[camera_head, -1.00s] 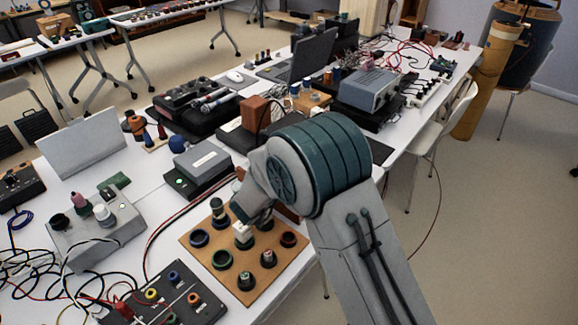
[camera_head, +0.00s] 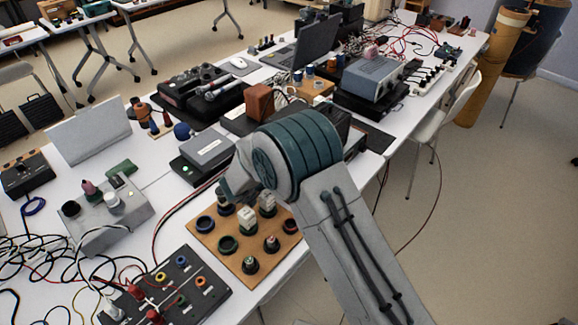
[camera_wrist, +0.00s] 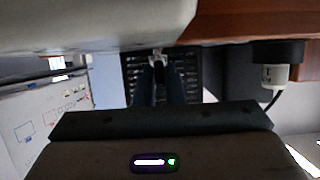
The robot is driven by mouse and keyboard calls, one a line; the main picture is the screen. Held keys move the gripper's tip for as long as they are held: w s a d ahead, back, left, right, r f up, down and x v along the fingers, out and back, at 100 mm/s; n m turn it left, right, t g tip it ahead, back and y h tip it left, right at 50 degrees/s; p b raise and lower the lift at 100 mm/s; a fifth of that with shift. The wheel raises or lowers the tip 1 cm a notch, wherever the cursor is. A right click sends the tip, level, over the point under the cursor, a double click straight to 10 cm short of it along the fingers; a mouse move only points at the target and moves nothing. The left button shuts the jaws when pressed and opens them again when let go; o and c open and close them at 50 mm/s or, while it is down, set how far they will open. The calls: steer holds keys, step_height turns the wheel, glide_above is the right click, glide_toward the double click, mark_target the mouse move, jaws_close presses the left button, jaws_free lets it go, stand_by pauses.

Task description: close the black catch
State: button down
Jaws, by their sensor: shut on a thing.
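My gripper (camera_head: 230,190) is mostly hidden behind my own grey and teal arm in the head view. The wrist view shows dark narrow parts (camera_wrist: 160,84) around a small silvery piece at the middle. I cannot clearly pick out the black catch in either view.
The board carries two white blocks and several dark round pieces. A grey box (camera_head: 208,147) with a green light stands behind the gripper. A black panel (camera_head: 180,290) and a grey box with knobs (camera_head: 106,214) are at the left, with loose cables around them.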

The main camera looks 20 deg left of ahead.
steer(key=c, duration=1.5)
jaws_free()
steer(key=n+y+b, duration=0.1)
steer(key=y+b, duration=0.1)
steer(key=b, duration=0.1)
steer(key=shift+d+f+n+t, duration=0.2)
steer(key=shift+f+n+t, duration=0.1)
steer(key=shift+n, duration=0.1)
steer(key=n+y+b, duration=0.2)
steer(key=b, duration=0.1)
steer(key=shift+d, duration=0.2)
steer(key=n+y+b, duration=0.1)
steer(key=y+b, duration=0.1)
steer(key=n+y+b, duration=0.1)
steer(key=n+b, duration=0.1)
steer(key=b, duration=0.1)
steer(key=n+y+b, duration=0.1)
steer(key=y+b, duration=0.1)
steer(key=b, duration=0.1)
steer(key=shift+d+y, duration=0.3)
steer(key=shift+d, duration=0.05)
steer(key=shift+w+d+r+n+g+y+b, duration=0.15)
steer(key=shift+n+g+y+b, duration=0.25)
steer(key=shift+n+y+b, duration=0.45)
steer(key=shift+r+n+g+y, duration=0.2)
steer(key=shift+n+g+y, duration=0.3)
steer(key=shift+n+y, duration=0.2)
steer(key=shift+d+n+p, duration=0.1)
steer(key=shift+n+p, duration=0.15)
steer(key=shift+p, duration=0.05)
